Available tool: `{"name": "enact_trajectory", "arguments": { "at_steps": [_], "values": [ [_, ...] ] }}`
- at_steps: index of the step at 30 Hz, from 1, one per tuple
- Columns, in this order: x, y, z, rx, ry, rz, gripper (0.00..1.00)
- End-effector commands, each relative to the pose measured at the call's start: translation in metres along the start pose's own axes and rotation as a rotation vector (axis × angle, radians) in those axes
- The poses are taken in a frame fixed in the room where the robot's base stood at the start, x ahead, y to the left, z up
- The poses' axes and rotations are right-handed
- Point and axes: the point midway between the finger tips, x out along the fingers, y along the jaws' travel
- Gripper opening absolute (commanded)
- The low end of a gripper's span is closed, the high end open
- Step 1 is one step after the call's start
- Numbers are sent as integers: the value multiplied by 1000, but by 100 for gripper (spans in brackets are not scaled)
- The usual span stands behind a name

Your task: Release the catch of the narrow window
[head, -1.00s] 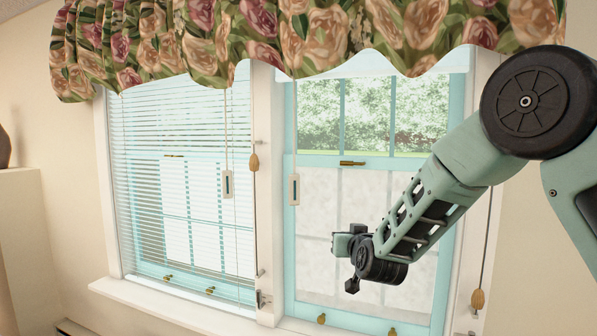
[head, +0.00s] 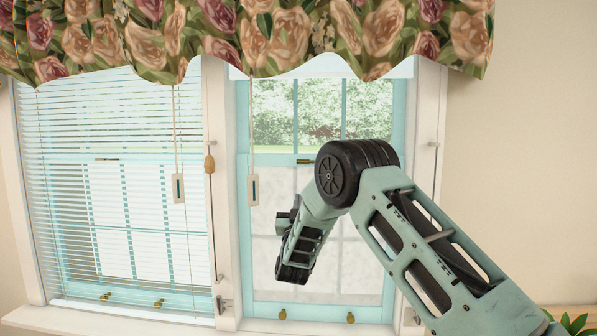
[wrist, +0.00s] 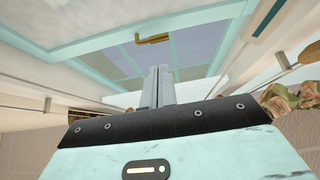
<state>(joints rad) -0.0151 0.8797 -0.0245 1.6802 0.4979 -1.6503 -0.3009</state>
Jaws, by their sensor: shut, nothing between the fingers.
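The narrow window (head: 245,200) is the right-hand one, with a pale blue frame. Its brass catch (head: 305,161) sits on the middle rail, just left of my arm's black joint. In the wrist view a brass catch (wrist: 152,39) with a bent handle lies beyond my fingertips and a little left of them. My gripper (wrist: 160,70) is shut and empty, apart from that catch. In the head view my arm crosses in front of the lower pane, and my fingers cannot be made out clearly.
A wider window with white blinds (head: 130,225) stands to the left. Hanging cord pulls (head: 253,190) and a wooden tassel (head: 209,164) are near the post between the windows. A floral valance (head: 240,35) hangs above. Brass lifts (head: 283,314) are on the bottom rail.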

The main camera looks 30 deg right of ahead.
Motion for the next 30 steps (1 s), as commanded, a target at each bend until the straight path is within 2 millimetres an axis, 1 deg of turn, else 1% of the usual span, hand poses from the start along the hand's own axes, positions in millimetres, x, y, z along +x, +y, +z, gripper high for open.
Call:
{"name": "enact_trajectory", "arguments": {
  "at_steps": [5, 8, 15, 21, 24, 30],
  "values": [
    [11, 0, -2, 1, 1, 1, 0],
    [27, 1, -3, 1, 2, 2, 0],
    [77, 1, -4, 1, 1, 2, 0],
    [114, 0, -4, 0, 0, 0, 0],
    [127, 0, -3, 1, -1, -1, 0],
    [139, 0, -1, 1, -1, -1, 0]
  ]
}}
